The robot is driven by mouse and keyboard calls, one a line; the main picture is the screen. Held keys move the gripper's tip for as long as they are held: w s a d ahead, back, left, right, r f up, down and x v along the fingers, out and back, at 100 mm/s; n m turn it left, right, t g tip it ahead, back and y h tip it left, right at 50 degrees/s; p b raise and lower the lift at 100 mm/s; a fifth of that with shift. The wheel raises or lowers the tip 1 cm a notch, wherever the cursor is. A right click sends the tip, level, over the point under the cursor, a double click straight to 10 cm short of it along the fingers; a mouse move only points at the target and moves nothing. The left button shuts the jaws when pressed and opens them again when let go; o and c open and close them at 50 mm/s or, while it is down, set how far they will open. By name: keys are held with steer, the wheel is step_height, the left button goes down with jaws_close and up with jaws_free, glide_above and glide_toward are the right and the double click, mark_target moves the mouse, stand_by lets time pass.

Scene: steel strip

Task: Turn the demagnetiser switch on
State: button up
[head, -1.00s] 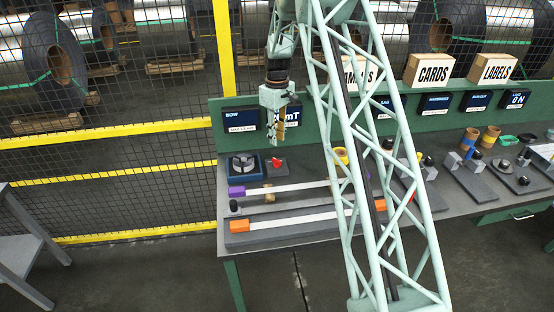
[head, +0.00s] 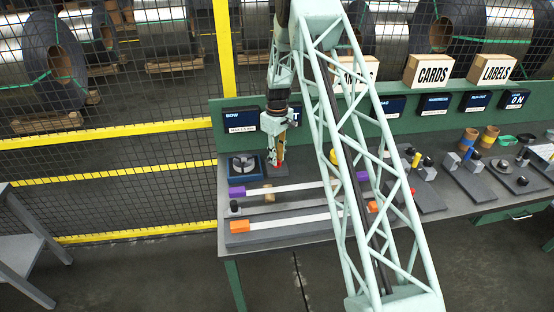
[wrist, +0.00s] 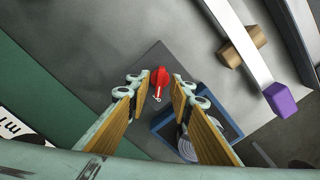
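The demagnetiser switch is a red rotary knob (wrist: 160,78) with a pale pointer, on a dark grey base plate (wrist: 152,60). In the wrist view the knob lies between the tips of my gripper (wrist: 161,88), which is open with a finger on each side and visible gaps. In the head view my gripper (head: 276,160) points straight down over the knob, which shows as a bit of red (head: 281,157) partly hidden by the fingers. Whether the fingertips are level with the knob or above it I cannot tell.
A blue-framed device with a round top (head: 245,167) stands just left of the switch. Steel strips with purple (head: 237,191) and orange (head: 239,227) end blocks lie in front. A green back panel (head: 330,128) with small displays rises behind the bench.

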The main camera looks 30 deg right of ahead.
steer(key=shift+f, duration=0.55)
steer(key=shift+c, duration=0.3)
jaws_close()
